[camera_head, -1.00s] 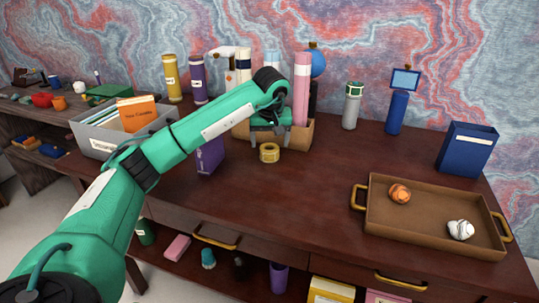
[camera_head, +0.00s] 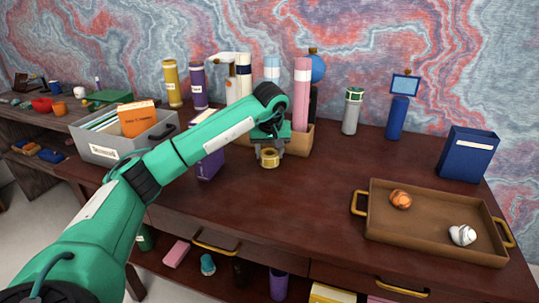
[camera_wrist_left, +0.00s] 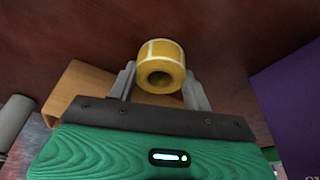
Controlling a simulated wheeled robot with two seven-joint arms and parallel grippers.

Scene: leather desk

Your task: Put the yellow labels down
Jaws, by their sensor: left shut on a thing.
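The yellow labels (camera_head: 269,161) are a short roll with a hollow core, at the middle of the desk in front of a wooden box. In the left wrist view the roll (camera_wrist_left: 161,58) sits between the two grey fingers. My left gripper (camera_head: 269,155) is shut on the roll from above. The roll is at or very near the desk top; I cannot tell whether it touches. My right gripper is not in view.
The wooden box (camera_head: 301,140) with tall rolls stands just behind the labels. A purple box (camera_head: 210,163) stands close to the left. A brown tray (camera_head: 432,244) with two balls lies at the right. The desk front between is clear.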

